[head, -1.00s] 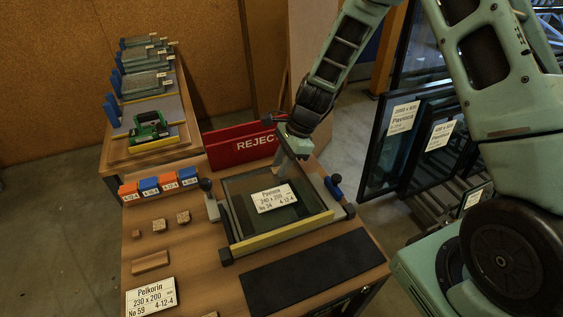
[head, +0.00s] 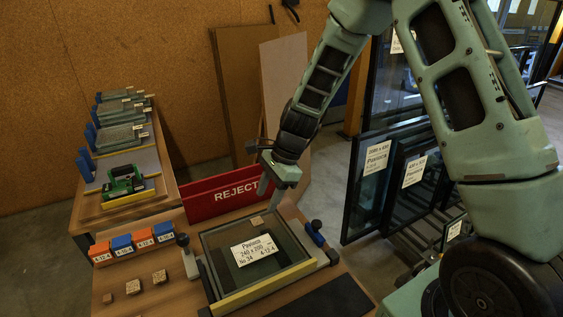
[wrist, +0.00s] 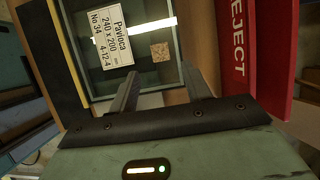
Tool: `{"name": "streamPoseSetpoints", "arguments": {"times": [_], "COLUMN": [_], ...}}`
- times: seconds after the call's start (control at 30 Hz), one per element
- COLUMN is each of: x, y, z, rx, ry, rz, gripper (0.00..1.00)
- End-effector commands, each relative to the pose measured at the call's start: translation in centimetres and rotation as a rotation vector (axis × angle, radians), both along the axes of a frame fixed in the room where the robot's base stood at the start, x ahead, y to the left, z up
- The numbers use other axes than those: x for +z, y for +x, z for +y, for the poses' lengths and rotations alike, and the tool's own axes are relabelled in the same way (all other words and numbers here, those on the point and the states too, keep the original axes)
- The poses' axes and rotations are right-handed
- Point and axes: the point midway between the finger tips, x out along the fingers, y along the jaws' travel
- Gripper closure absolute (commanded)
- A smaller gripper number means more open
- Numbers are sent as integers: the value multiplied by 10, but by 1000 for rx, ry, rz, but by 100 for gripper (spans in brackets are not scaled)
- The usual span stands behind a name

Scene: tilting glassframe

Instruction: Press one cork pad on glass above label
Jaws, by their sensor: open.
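The glass pane (head: 285,248) lies in a frame on the bench, with a white Pavloca label (head: 254,250) on it. One small speckled cork pad (head: 257,221) lies on the glass beyond the label; it also shows in the wrist view (wrist: 160,52), apart from the label (wrist: 112,35). My gripper (head: 273,207) is above the far edge of the frame. In the wrist view its two fingers (wrist: 160,73) are spread with nothing between them, and the pad lies beyond their tips.
Small blocks (head: 132,286) lie on the bench at left, near orange and blue labelled boxes (head: 122,244). A red REJECT bin (head: 225,193) stands behind the frame, close to my gripper. Glass panes (head: 376,190) stand at right.

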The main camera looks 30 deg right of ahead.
Motion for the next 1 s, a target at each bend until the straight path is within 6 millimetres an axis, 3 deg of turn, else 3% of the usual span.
{"name": "streamPoseSetpoints", "arguments": {"times": [0.2, 0.4, 0.6, 0.83, 0.87, 1.0], "x": [50, 84, 101, 104, 104, 104], "y": [-1, -3, -3, -4, -4, -2], "z": [-21, -35, -42, -44, -44, -41], "rx": [-2, -1, 0, 0, 0, 8], "ry": [-1, 0, 0, 1, 1, -4], "rz": [-6, -3, -1, 0, 0, 2], "gripper": [52, 52, 52, 52, 54, 93]}}
